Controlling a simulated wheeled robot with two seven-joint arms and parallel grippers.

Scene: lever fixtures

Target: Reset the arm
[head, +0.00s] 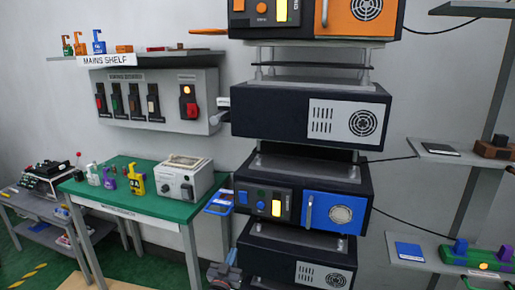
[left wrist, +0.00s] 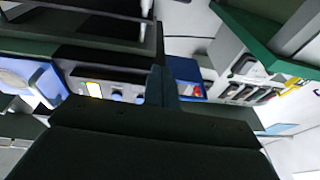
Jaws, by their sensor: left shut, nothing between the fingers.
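The blue-fronted unit (head: 335,207) in the stack has knobs, a yellow-lit slot and an upright handle. It also shows tilted in the left wrist view (left wrist: 38,78), beyond the fingers. I cannot tell how far off it is. My right gripper is in neither view.
A green table (head: 130,200) at left holds small coloured figures and a grey box (head: 184,178). A wall panel (head: 150,98) with several switches hangs under the mains shelf (head: 107,60). An orange unit (head: 352,18) tops the stack. Shelves (head: 445,157) stand at right.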

